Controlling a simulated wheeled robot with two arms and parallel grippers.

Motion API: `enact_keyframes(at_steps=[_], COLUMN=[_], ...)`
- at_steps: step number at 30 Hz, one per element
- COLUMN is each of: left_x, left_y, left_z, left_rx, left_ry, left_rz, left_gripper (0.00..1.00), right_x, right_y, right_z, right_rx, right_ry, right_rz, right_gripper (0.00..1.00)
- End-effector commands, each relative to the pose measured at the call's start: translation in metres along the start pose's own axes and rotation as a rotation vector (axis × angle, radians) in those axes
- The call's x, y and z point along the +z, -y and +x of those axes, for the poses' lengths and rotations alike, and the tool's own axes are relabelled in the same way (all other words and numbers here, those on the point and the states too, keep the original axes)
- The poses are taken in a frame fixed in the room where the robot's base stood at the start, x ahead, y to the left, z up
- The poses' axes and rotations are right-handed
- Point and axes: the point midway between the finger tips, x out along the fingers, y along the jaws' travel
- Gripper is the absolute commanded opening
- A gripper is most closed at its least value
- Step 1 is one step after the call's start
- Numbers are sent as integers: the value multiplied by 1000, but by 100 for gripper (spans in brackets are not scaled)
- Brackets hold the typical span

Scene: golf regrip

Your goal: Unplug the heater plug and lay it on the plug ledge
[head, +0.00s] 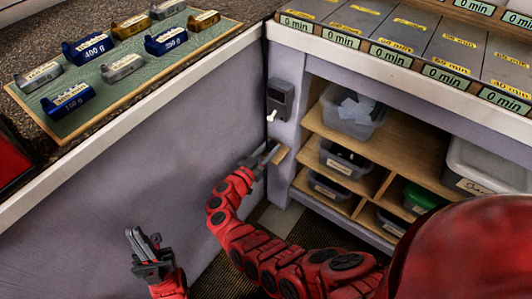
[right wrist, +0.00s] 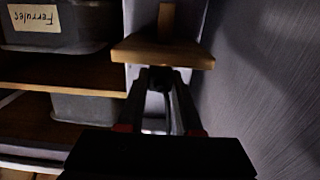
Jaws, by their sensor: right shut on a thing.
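The dark wall socket box (head: 280,97) is on the panel at the inner corner, with a small white part at its lower left. The small wooden plug ledge (head: 279,153) sits below it; it also shows in the right wrist view (right wrist: 185,57). My right gripper (head: 266,155) is at the ledge, away from the socket. In the right wrist view its fingers are shut on a small dark thing, seemingly the heater plug (right wrist: 160,79), right by the ledge's edge. Whether the plug touches the ledge is unclear.
A dark cable (head: 268,60) runs down the corner beside the socket. Shelves with grey bins (head: 345,160) stand right of the ledge. Labelled weights lie on a green mat (head: 100,88) on the left counter. Grey panels with time labels (head: 405,28) line the back counter.

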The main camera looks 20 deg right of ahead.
Motion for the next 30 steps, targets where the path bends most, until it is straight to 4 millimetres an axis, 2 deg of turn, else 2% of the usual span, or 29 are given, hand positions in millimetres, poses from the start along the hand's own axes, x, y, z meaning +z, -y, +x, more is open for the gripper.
enact_keyframes(at_steps=[8, 9, 14, 24, 26, 30], left_x=[0, 0, 0, 0, 0, -1], left_y=[0, 0, 0, 0, 0, 0], left_z=[-1, -1, -1, 0, 1, 7], left_rx=[0, 0, 0, 0, 0, 0], left_ry=[0, 0, 0, 0, 0, 0], left_rz=[0, 0, 0, 0, 0, 0], left_gripper=[0, 0, 0, 0, 0, 0], right_x=[0, 0, 0, 0, 0, -1], right_y=[0, 0, 0, 0, 0, 0], right_z=[2, 2, 2, -1, -7, -31], right_rx=[0, 0, 0, 0, 0, -2], right_ry=[-1, -1, -1, 0, 0, 2], right_rz=[1, 1, 1, 1, 1, 0], right_gripper=[0, 39, 68, 68, 68, 68])
